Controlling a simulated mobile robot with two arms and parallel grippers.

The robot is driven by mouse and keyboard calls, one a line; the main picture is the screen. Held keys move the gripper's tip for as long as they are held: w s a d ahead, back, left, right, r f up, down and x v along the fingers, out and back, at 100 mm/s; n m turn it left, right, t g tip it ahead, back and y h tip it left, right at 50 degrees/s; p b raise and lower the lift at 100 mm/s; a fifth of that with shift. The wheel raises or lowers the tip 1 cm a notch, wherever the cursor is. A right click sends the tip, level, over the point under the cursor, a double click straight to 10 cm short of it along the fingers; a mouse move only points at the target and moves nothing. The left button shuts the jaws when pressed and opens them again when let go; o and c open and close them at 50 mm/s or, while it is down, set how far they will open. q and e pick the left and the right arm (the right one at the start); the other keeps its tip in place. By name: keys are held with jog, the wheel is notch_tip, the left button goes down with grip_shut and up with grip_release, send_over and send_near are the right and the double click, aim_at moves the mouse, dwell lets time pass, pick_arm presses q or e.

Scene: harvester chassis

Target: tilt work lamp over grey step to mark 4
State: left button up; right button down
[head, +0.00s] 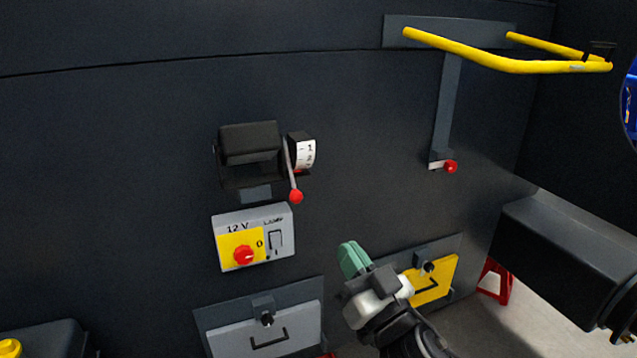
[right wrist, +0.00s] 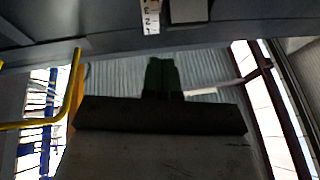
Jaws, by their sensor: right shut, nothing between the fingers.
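The black work lamp (head: 249,143) is mounted on the dark chassis wall, above the grey step (head: 264,331). A lever with a red knob (head: 296,196) hangs down on the lamp's right side, beside a white numbered scale (head: 306,154). Part of the scale also shows at the top of the right wrist view (right wrist: 150,16); I cannot read which mark the lamp stands at. My right gripper (head: 353,260), with green fingers, is shut and empty, below and right of the lever, apart from it. Its fingers also show in the right wrist view (right wrist: 162,76). My left gripper is not in view.
A 12 V switch panel (head: 281,216) with a red knob sits just below the lamp. A yellow step (head: 436,279) is right of my right gripper. A yellow rail (head: 490,64) juts out at upper right, with a red-knobbed latch (head: 449,167) below. The wall between is clear.

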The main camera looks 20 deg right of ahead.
aim_at(301, 201)
jog(key=f+p+x, duration=0.1)
jog(key=x, duration=0.3)
jog(key=p+x, duration=0.2)
jog(key=x, duration=0.2)
jog(key=w+f+p+x, duration=0.1)
jog(key=x, duration=0.4)
jog(key=shift+a+f, duration=0.3)
jog(key=shift+f, duration=0.05)
jog(key=f+b, duration=0.1)
jog(key=b, duration=0.2)
jog(key=shift+w+f+t, duration=0.1)
jog(key=shift+w+t, duration=0.2)
jog(key=shift+w, duration=0.05)
jog(key=shift+w+y+b, duration=0.3)
jog(key=shift+w+b, duration=0.05)
jog(key=shift+b, duration=0.4)
